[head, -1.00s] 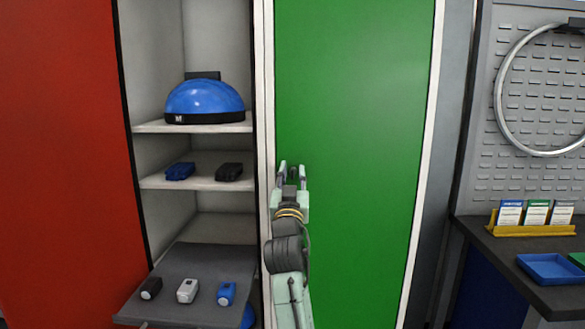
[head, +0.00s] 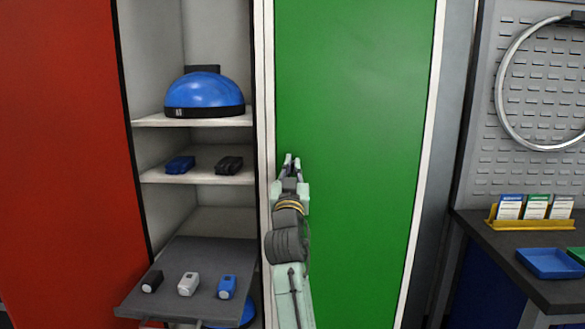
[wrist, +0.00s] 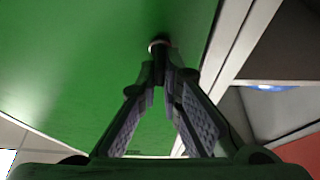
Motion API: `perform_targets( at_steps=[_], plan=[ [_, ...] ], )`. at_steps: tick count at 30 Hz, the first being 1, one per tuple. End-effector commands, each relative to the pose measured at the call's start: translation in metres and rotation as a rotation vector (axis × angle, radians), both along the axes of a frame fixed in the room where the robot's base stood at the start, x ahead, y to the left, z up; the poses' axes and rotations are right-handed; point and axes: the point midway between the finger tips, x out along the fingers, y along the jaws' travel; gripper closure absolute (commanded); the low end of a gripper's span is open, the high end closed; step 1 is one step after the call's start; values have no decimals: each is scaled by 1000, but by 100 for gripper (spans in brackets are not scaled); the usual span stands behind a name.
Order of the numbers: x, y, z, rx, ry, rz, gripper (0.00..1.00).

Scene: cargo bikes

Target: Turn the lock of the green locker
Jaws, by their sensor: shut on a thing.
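The green locker (head: 360,130) has a tall, flat green door, closed in its pale frame. It fills the middle of the head view and also shows in the wrist view (wrist: 80,60). The lock (wrist: 158,45) is a small round piece with a light rim near the door's edge in the wrist view. In the head view my gripper hides it. My gripper (head: 291,160) is at the door's left edge. In the wrist view its fingertips come together at the lock, shut on it. The exact contact at the dark tips is hard to make out.
Left of the door is an open locker with a blue helmet (head: 204,95) on a shelf and small lights on a grey pull-out tray (head: 185,258). A red door (head: 60,150) stands further left. A workbench (head: 540,275) with a blue tray (head: 550,262) is at right.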

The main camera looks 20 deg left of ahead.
Motion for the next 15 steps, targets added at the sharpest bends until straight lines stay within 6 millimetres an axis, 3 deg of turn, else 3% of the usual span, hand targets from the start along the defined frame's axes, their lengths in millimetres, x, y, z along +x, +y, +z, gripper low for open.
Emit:
perform_targets(
  at_steps=[15],
  plan=[
    [-1,1,-4,98,27,2,100]
  ],
)
